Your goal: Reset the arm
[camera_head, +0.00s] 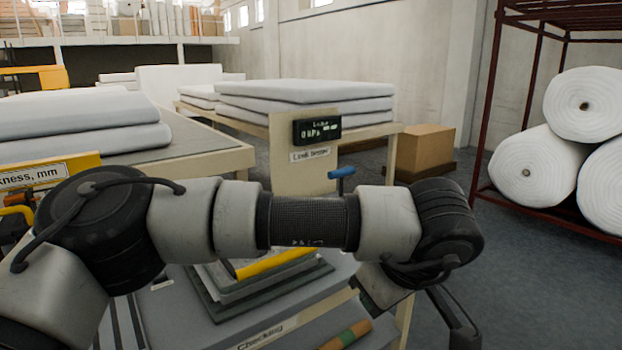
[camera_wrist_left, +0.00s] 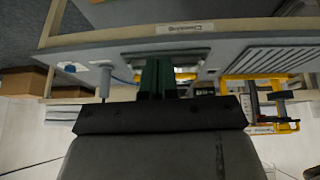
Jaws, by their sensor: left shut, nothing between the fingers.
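My left arm (camera_head: 305,222) comes in from the left and stretches across the head view above a grey work table (camera_head: 245,318). Its dark wrist joint (camera_head: 450,230) is at the right, past the table's edge. In the left wrist view, which looks upside down, my left gripper (camera_wrist_left: 157,78) shows as two dark fingers close together, shut and holding nothing. The table with its label (camera_wrist_left: 184,27) shows beyond the fingers. Much of the table is hidden behind the arm in the head view. My right gripper is not in view.
Stacked grey sheets (camera_head: 270,280) and a yellow-handled tool (camera_head: 275,262) lie on the table below the arm. A display (camera_head: 317,129) stands behind it. White wadding rolls (camera_head: 540,172) rest on a red rack (camera_head: 483,130) at the right. A cardboard box (camera_head: 424,150) stands behind. Floor is clear at right.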

